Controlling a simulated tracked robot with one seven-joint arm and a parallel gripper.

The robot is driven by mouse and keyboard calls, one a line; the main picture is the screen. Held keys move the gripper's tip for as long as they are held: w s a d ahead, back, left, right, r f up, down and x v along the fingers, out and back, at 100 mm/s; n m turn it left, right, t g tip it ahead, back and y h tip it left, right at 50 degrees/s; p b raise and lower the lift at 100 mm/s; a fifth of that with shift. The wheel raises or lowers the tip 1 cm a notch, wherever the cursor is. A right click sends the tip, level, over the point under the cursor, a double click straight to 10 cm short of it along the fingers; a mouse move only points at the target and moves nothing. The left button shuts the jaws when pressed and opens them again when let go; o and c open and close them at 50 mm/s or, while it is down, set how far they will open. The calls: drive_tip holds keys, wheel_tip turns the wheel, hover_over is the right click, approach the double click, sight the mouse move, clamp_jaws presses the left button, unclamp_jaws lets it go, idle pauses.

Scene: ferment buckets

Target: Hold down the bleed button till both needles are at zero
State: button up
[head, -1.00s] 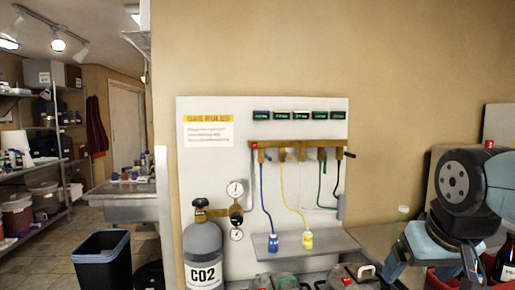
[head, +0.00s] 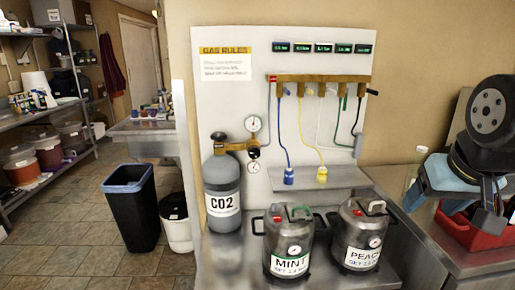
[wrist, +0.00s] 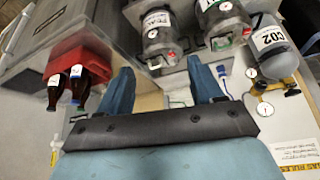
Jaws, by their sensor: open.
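Two round dial gauges, an upper gauge (head: 254,123) and a lower gauge (head: 253,167), sit on the brass regulator (head: 233,146) of the grey CO2 cylinder (head: 221,180). Their needles are too small to read. A small red spot (head: 272,78) shows at the left end of the brass manifold; I cannot tell whether it is the bleed button. The wrist view shows the gauges (wrist: 265,110) and cylinder (wrist: 272,45) upside down at the right. My gripper (wrist: 163,75) is open and empty, its blue fingers apart. In the head view my arm is at the right, well away from the regulator.
The MINT keg (head: 290,243) and PEACH keg (head: 357,234) stand on the steel counter before the gas board. Blue and yellow hoses hang above a small shelf (head: 320,178). A red crate (head: 478,232) with bottles (wrist: 77,85) is at the right. A black bin (head: 131,215) stands left.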

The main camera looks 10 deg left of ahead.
clamp_jaws()
idle(0.4)
idle(0.9)
